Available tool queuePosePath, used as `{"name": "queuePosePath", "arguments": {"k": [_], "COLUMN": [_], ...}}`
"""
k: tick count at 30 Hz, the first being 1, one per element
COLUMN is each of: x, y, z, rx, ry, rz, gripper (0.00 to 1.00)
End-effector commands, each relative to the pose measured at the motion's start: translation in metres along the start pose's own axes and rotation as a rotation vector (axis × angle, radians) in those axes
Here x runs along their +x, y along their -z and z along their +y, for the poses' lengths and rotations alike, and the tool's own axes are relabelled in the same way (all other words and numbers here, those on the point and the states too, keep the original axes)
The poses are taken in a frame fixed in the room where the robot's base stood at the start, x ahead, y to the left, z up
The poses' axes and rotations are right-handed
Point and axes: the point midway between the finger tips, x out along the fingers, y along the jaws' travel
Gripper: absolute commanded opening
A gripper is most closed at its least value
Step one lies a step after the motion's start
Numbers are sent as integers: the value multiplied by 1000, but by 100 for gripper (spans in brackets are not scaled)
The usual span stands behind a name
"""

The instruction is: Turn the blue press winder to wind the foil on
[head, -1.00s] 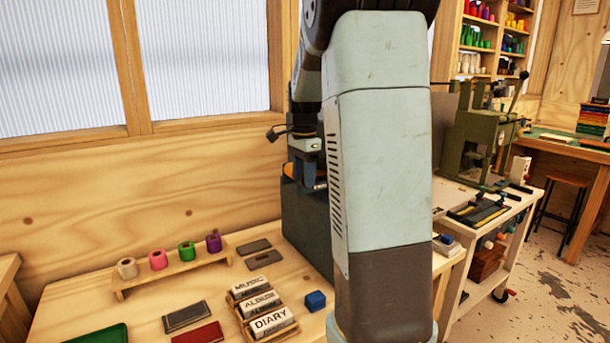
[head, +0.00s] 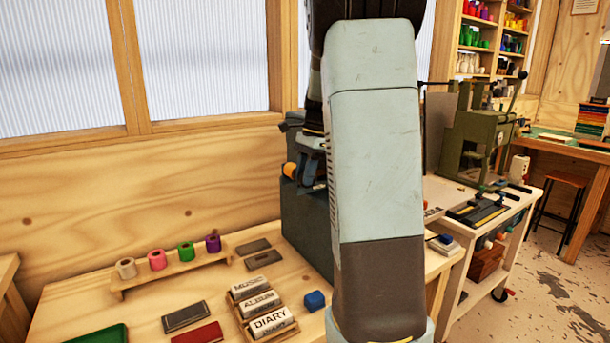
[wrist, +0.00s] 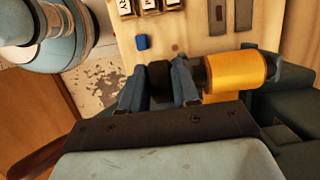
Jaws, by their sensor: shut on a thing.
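The dark blue-grey press (head: 302,222) stands on the bench, partly hidden behind my arm. A gold foil roll (wrist: 236,73) sits on its side in the wrist view; part of it shows in the head view (head: 290,170). The winder, a dark knob (wrist: 160,78), is in line with the roll's left end in the wrist view. My gripper (wrist: 158,88) is shut on this knob, one finger on each side. In the head view my arm hides most of the gripper and the winder, so the winder's turn angle cannot be told.
A wooden rack (head: 172,278) holds white, pink, green and purple rolls. Lettered blocks (head: 268,322), a small blue cube (head: 314,300), grey plates (head: 264,259) and a red cover (head: 198,333) lie on the bench. An olive press (head: 470,135) stands on the right.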

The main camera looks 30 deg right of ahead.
Motion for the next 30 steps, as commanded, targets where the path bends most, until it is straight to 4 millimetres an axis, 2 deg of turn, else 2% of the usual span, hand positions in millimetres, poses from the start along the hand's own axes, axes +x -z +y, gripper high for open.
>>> {"name": "queuePosePath", "arguments": {"k": [7, 18, 19, 25, 30], "x": [-1, -2, -2, -2, -2], "y": [4, 3, 3, 3, 3], "z": [-1, -1, -1, -1, 0], "rx": [0, -3, -2, -2, -2], "ry": [2, 5, 5, 4, 3], "rz": [-131, -150, -149, -149, -149], "gripper": [0, 0, 31, 50, 51]}}
